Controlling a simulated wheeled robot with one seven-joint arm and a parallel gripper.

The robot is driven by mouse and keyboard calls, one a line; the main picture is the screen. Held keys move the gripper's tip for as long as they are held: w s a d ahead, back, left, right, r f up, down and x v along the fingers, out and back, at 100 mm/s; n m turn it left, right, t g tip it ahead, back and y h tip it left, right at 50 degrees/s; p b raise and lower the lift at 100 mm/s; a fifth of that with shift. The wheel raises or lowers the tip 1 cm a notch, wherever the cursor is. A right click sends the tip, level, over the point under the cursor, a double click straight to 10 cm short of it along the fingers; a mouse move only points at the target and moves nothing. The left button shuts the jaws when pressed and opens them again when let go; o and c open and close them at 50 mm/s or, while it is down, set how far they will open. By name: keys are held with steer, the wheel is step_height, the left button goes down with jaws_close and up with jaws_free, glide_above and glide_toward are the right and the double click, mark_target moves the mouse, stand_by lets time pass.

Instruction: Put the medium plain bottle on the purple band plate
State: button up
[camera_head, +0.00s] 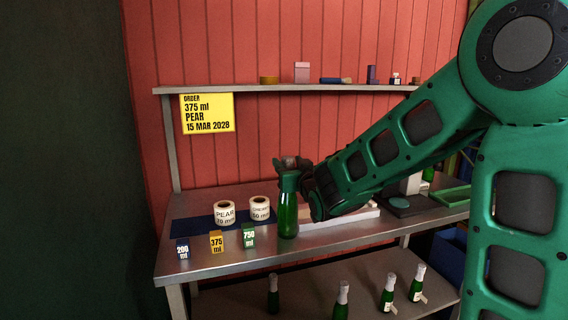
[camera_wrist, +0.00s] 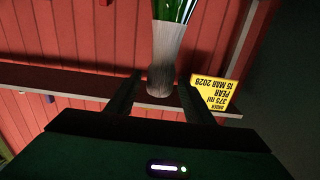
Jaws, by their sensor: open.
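A green bottle (camera_head: 288,218) with a pale sleeve on its neck stands upright near the front edge of the metal table. In the wrist view the bottle (camera_wrist: 167,50) appears upside down, with its pale neck end between my fingers. My gripper (camera_head: 291,168) is at the top of the bottle, one finger on each side of the neck. The gripper (camera_wrist: 159,82) is open, with slim gaps beside the neck. I cannot make out a purple band plate; my arm covers part of the table.
Label rolls (camera_head: 225,213) stand on a blue mat left of the bottle. Volume blocks (camera_head: 216,242) line the front edge. A white tray (camera_head: 345,219) lies behind my arm. Several green bottles (camera_head: 388,293) stand on the lower shelf. A yellow order sign (camera_head: 207,113) reads 375 ml PEAR.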

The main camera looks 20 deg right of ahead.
steer(key=s, duration=0.7)
